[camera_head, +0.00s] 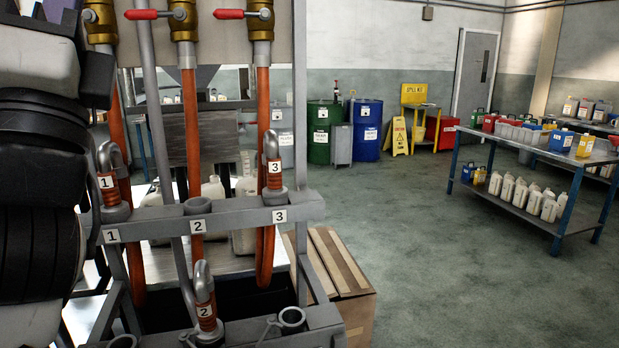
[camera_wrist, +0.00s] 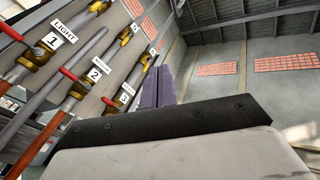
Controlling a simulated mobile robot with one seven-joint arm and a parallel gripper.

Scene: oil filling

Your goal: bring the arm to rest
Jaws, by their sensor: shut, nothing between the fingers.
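My arm (camera_head: 40,200) is folded upright along the left edge of the head view. In the wrist view my gripper (camera_wrist: 165,75) is shut and empty, its two purple-grey fingers together. It points up beside the row of valves and touches nothing that I can see. In the head view the fingertips are not clearly visible.
A rack rail (camera_head: 245,208) with numbered holders stands close in front. Nozzle 1 (camera_head: 108,184) and nozzle 3 (camera_head: 274,178) sit in it; nozzle 2 (camera_head: 204,300) sits lower. Red-handled valves (camera_head: 183,20) are above. A cardboard box (camera_head: 335,275) stands right; open floor lies beyond.

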